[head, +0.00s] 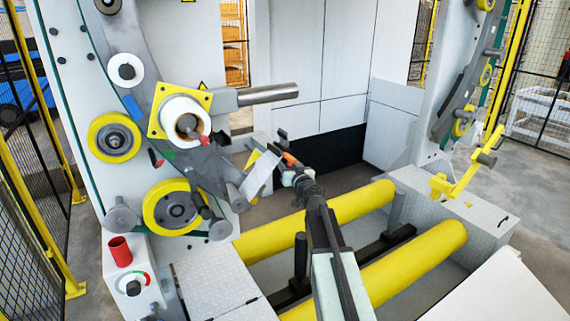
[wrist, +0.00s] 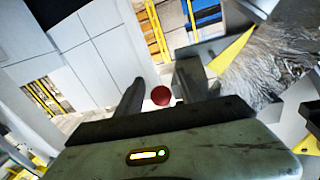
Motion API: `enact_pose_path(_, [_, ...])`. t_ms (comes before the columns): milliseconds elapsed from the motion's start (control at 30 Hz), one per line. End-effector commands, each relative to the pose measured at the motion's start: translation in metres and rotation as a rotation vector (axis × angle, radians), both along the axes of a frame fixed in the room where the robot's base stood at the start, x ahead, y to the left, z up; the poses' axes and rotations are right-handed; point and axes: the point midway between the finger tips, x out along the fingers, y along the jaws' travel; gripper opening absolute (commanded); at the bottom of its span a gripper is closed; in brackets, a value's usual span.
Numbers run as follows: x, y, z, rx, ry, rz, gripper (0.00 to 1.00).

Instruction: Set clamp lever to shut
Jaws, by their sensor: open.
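My gripper (head: 286,149) reaches up from the lower middle of the head view, its dark fingers small and partly hidden. In the wrist view my gripper (wrist: 160,92) is open, with a finger at each side. A round red knob (wrist: 161,96) shows between the fingers; I cannot tell whether they touch it. An orange-red piece (head: 291,159) shows at the fingers in the head view. It may be the same knob, on the clamp lever, but the lever's shaft is hidden. Whether the lever is open or shut cannot be told.
A white roll with a yellow square flange (head: 181,113) and a grey bar (head: 268,94) stand left of my gripper. Yellow rollers (head: 345,207) lie below. A silver plate (head: 262,173) is close at the left. A yellow wedge (wrist: 231,52) shows at the right.

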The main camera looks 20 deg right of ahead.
Motion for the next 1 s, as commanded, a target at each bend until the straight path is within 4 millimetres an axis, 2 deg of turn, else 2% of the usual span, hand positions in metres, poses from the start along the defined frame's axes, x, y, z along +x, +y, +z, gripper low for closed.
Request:
enact_pose_path(67, [0.0096,0.0001,-0.0001,0.0,0.0,0.001,0.45])
enact_pose_path(267, [0.0096,0.0015,0.0,0.0,0.0,0.001,0.45])
enact_pose_path(300, [0.0095,0.0016,0.0,0.0,0.0,0.002,0.42])
enact_pose_path(400, [0.0095,0.0019,-0.0001,0.0,0.0,0.002,0.14])
enact_pose_path(467, [0.0095,0.0021,-0.0001,0.0,0.0,0.002,0.0])
enact_pose_path(1000, [0.0095,0.0034,-0.0001,0.0,0.001,0.004,0.0])
